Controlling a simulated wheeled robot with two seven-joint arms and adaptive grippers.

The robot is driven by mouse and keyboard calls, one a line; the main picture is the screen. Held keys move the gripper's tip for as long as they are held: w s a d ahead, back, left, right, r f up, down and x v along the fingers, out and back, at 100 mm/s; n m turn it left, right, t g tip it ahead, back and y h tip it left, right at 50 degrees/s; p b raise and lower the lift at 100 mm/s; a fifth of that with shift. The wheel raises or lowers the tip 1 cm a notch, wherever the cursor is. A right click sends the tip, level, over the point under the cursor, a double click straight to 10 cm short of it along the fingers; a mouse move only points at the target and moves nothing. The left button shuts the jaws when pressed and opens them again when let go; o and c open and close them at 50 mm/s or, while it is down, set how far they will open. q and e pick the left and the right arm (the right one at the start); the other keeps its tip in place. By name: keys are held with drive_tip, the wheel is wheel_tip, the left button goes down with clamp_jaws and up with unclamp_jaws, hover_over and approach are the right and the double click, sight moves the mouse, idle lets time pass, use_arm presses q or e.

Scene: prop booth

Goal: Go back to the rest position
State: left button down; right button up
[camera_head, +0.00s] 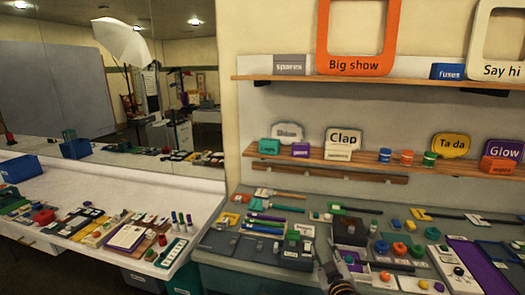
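My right gripper (336,272) shows as a small dark shape at the bottom edge, right of the middle, over the front of the grey workbench (222,244). It is too small and dark to tell whether its fingers are open or shut, or whether it holds anything. My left gripper is not in view.
The workbench is crowded with small coloured props, including a dark box (350,230) near the gripper. Signs such as Clap (344,139) stand on the wooden shelf (330,157) behind. A white counter (150,183) with a blue bin (20,168) stands at left.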

drive_tip(key=s+d+f+m+g, duration=0.2)
drive_tip(key=s+f+g, duration=0.55)
drive_tip(key=s, duration=0.55)
drive_tip(key=s+d+f+m+g, duration=0.1)
drive_tip(key=s+f+m+g, duration=0.1)
drive_tip(key=s+f+g, duration=0.65)
drive_tip(key=s+f+t, duration=0.1)
drive_tip(key=s+f, duration=0.3)
drive_tip(key=f, duration=1.2)
drive_tip(key=s+f+t, duration=0.1)
drive_tip(key=s+f, duration=0.2)
drive_tip(key=f, duration=1.4)
drive_tip(key=s+d+f, duration=0.2)
drive_tip(key=s+f, duration=0.8)
drive_tip(key=s, duration=0.1)
drive_tip(key=s+d+f+g, duration=0.1)
drive_tip(key=s+d+f, duration=0.1)
drive_tip(key=s+f, duration=0.7)
drive_tip(key=shift+s+f+n, duration=0.3)
drive_tip(key=shift+s+f, duration=0.1)
drive_tip(key=shift+s, duration=0.85)
